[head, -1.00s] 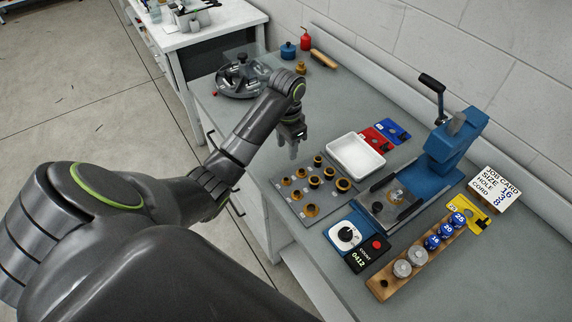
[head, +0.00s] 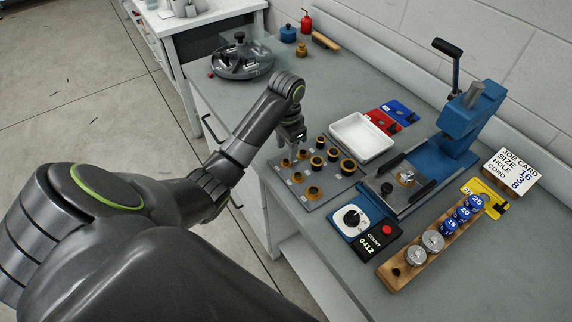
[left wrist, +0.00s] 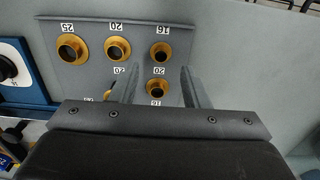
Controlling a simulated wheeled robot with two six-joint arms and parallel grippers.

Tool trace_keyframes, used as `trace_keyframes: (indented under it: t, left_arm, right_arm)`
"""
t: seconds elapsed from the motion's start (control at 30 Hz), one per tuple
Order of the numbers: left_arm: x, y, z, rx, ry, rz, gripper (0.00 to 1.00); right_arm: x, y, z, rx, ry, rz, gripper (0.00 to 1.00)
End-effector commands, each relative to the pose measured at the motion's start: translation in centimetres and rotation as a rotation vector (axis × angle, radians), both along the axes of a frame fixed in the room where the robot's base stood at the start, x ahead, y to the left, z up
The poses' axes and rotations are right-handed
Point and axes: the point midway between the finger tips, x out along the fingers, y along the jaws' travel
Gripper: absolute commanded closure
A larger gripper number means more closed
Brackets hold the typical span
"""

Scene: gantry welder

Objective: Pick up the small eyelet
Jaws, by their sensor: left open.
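A grey board (head: 330,199) holds rows of brass eyelets in several sizes, with number labels; it also shows in the left wrist view (left wrist: 90,20). In that view the near row runs from a large eyelet (left wrist: 71,48) marked 25, through a middle one (left wrist: 117,49) marked 20, to a small eyelet (left wrist: 160,52) marked 16. My left gripper (head: 291,147) is open and empty over the small-size end of the board. Its fingers (left wrist: 160,75) show on either side of a small second-row eyelet (left wrist: 157,88). Finger height above it is unclear. My right gripper is out of view.
A white tray (head: 362,137) stands just behind the board. A blue press (head: 465,125) with a raised handle stands to the right. A dial box (head: 352,218), a counter (head: 380,240) and a wooden die block (head: 400,268) lie in front. A round fixture (head: 242,62) stands at far left.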

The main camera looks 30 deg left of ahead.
Motion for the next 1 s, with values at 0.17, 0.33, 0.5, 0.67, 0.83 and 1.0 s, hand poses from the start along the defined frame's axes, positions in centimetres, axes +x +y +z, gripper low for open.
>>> trace_keyframes:
  t: [0.17, 0.33, 0.5, 0.67, 0.83, 1.0]
  left_arm:
    - [-0.3, 0.1, -2.8, -0.002, 0.006, 0.002, 0.58]
    - [-0.2, 0.2, -4.3, 0.0, 0.002, 0.0, 0.58]
    - [-0.2, 0.2, -4.4, 0.001, 0.001, 0.0, 0.58]
    - [-0.2, 0.2, -4.4, 0.0, 0.001, 0.0, 0.71]
    - [-0.2, 0.2, -4.4, 0.0, 0.001, 0.0, 0.94]
    - [-0.2, 0.2, -4.4, 0.0, 0.001, 0.0, 1.0]
  right_arm:
    - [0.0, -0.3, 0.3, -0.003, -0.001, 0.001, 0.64]
    - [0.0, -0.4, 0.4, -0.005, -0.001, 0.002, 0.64]
    - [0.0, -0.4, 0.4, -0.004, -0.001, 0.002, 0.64]
    - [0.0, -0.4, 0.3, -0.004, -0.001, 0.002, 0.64]
    - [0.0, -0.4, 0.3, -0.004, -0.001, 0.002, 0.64]
    - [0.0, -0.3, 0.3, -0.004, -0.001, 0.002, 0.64]
